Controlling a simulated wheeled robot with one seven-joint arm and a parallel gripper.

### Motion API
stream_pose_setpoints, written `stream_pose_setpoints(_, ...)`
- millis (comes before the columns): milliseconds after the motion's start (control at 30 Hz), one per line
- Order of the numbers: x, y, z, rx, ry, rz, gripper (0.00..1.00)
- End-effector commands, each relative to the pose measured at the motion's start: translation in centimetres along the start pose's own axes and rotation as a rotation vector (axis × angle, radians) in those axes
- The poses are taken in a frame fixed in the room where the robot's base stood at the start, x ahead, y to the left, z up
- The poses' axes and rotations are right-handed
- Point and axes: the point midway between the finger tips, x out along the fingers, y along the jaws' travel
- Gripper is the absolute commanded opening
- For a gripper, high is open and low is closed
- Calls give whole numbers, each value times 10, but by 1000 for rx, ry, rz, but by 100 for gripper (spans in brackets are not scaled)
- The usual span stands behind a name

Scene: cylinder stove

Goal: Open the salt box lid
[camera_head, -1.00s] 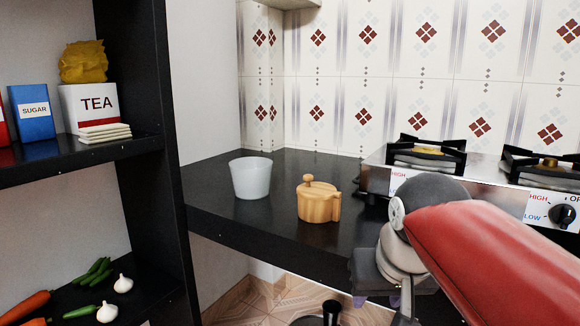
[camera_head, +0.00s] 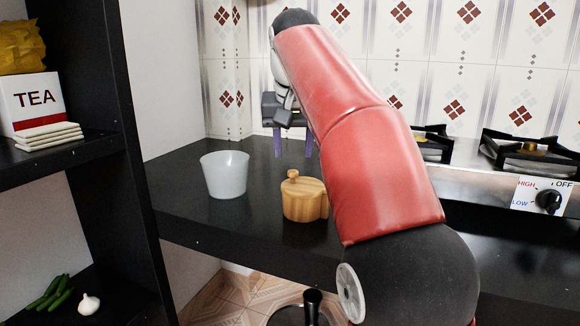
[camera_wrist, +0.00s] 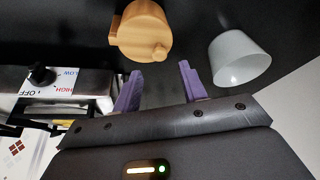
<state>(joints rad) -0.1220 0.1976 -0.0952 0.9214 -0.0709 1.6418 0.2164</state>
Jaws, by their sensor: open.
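The salt box (camera_head: 303,203) is a round wooden pot with its lid (camera_head: 301,183) shut and a small knob on top. It stands upright on the black counter, and it also shows at the top of the wrist view (camera_wrist: 142,32). My gripper (camera_head: 293,150) is beyond the salt box in the head view, pointing down, its purple fingers spread apart. In the wrist view the fingers (camera_wrist: 160,82) are apart with nothing between them, and the salt box is a short way off their tips. My gripper touches neither box nor lid.
A white cup (camera_head: 224,175) stands on the counter (camera_head: 180,200) left of the salt box and also shows in the wrist view (camera_wrist: 240,60). The stove (camera_head: 480,185) is at the right. A dark shelf (camera_head: 75,150) with a TEA box (camera_head: 35,100) stands at the left.

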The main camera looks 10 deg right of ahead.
Motion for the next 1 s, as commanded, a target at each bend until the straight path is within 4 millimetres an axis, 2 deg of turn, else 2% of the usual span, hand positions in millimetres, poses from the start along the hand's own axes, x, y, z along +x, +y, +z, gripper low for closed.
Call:
stream_pose_setpoints(33,13,0,2,0,-2,1,42)
stream_pose_setpoints(100,24,0,2,0,-2,1,42)
stream_pose_setpoints(300,47,0,1,0,0,0,42)
stream_pose_setpoints(667,53,0,0,0,1,-1,42)
stream_pose_setpoints(1000,52,0,0,0,1,-1,0)
